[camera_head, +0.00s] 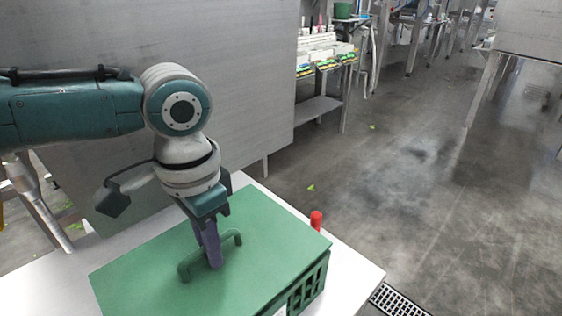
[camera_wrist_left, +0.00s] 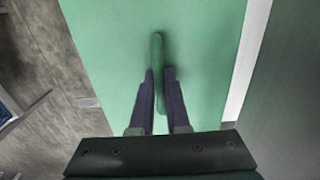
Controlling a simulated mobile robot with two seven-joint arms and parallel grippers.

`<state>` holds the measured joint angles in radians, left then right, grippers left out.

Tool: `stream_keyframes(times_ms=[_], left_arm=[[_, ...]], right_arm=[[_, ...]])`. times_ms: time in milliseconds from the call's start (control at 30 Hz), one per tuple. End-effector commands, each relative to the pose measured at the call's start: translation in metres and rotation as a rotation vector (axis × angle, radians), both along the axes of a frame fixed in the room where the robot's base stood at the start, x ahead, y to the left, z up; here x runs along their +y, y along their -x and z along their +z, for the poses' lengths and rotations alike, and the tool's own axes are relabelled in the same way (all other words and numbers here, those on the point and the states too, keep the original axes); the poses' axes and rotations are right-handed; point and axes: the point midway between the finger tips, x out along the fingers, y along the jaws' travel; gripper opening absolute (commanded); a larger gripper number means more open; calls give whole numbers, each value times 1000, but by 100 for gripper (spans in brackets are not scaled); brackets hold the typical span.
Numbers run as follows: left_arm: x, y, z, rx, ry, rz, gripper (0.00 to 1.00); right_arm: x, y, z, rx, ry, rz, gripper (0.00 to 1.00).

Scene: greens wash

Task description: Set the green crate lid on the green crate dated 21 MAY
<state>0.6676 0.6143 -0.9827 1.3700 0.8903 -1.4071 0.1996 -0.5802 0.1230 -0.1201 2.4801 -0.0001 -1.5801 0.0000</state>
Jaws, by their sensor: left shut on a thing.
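The green crate lid (camera_head: 268,240) is a flat green panel with a raised bar handle on top. It lies over the green crate (camera_head: 309,286), whose slatted side shows below it at the front right. From here I cannot tell whether the lid is fully seated. A white label edge shows low on the crate, but no date is readable. My left gripper (camera_head: 212,258) points down and is shut on the lid's handle (camera_head: 186,268). In the left wrist view the purple fingers (camera_wrist_left: 160,78) stand on both sides of the handle bar. My right gripper is not in view.
The crate stands on a white table (camera_head: 349,272). A red upright object (camera_head: 316,220) stands just behind the crate's right side. A large grey metal panel (camera_head: 235,80) rises behind the table. A shelf stand with bottles and boxes (camera_head: 325,55) is farther back. Open floor lies to the right.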

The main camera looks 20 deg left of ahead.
Motion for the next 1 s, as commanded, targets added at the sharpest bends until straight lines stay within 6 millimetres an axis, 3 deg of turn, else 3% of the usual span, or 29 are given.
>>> stream_keyframes(times_ms=[1000], left_arm=[[0,0,-13,2,0,0,0]], right_arm=[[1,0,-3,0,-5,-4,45]])
